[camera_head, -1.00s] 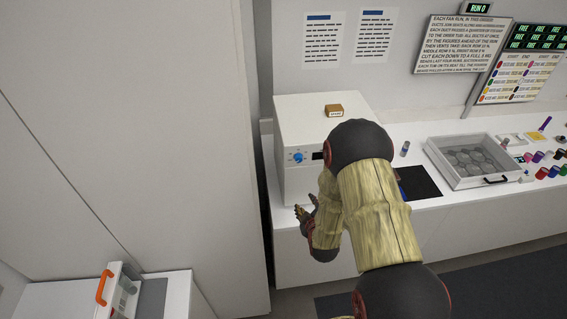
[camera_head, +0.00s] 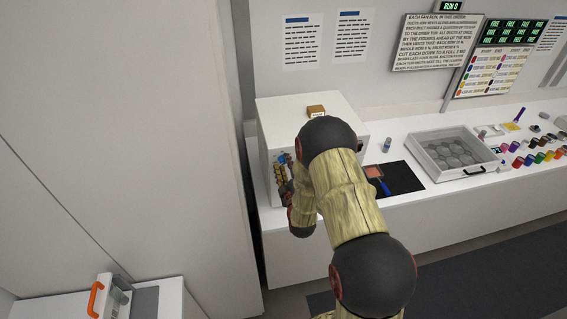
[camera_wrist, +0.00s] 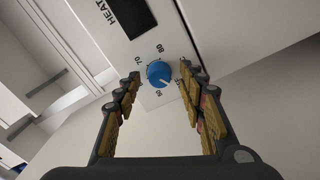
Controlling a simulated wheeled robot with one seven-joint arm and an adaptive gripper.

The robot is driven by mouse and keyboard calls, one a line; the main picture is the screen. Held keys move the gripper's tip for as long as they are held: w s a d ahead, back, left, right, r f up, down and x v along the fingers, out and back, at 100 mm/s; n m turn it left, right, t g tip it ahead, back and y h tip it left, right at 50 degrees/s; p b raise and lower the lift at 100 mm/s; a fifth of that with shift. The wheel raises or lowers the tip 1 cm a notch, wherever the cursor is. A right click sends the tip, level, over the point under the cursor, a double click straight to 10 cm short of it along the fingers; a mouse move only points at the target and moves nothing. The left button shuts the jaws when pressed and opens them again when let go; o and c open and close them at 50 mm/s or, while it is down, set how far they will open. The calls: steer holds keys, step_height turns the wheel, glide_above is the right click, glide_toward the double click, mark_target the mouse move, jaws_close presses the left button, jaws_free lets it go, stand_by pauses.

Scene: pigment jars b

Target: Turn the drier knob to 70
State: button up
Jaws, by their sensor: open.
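The drier is a white box (camera_head: 276,108) at the back left of the counter in the head view. Its blue round knob (camera_wrist: 159,73) shows in the wrist view, with 70 printed to its left and 80 above it. A pale pointer mark on the knob points to the lower right in that view, away from the 70. My gripper (camera_wrist: 160,76) is open, with one finger on each side of the knob; I cannot tell whether either touches it. In the head view my gripper (camera_head: 284,175) is at the drier's front, and my arm hides much of that face.
A tan block (camera_head: 316,111) sits on top of the drier. To the right on the counter are a small jar (camera_head: 387,145), a black mat (camera_head: 405,182), a clear-lidded tray (camera_head: 447,175) and several coloured jars (camera_head: 529,160). A tall white cabinet (camera_head: 130,140) stands at the left.

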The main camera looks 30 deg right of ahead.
steer(key=shift+w+d, duration=0.1)
steer(key=shift+w, duration=0.2)
steer(key=shift+c, duration=0.4)
jaws_close()
